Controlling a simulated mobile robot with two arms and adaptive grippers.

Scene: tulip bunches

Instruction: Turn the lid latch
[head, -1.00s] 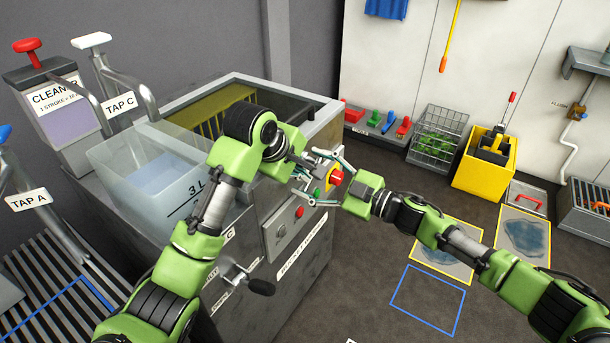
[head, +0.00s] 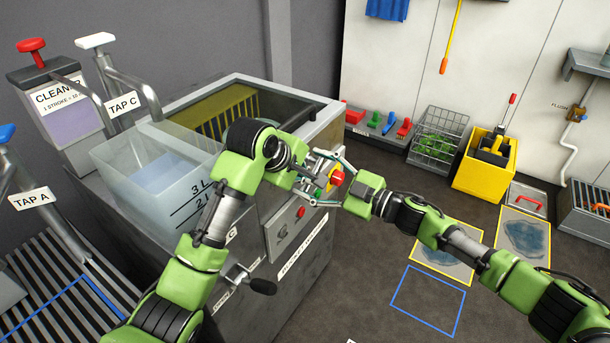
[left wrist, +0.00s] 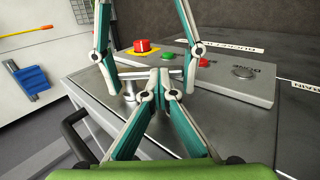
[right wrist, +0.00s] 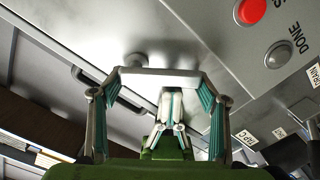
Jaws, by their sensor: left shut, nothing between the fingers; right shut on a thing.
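The lid latch shows as a pale bar (right wrist: 160,76) across the fingertips in the right wrist view. My right gripper (head: 314,182) has its fingers wide apart and closed against the bar's ends, beside the tank's panel. My left gripper (head: 304,174) faces it there; its fingers overlap the right gripper's in the head view. In the left wrist view my left gripper (left wrist: 160,78) is shut with its tips together and nothing between them. The right gripper's fingers stand on both sides of it. The fingers hide much of the latch, so its angle is hard to tell.
A red button (left wrist: 143,46) on a yellow plate and a panel (left wrist: 240,78) are close by. A clear tub (head: 140,185) stands on the tank at left. A crank (head: 260,286) sticks out below. The floor at right has a blue outline (head: 428,300).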

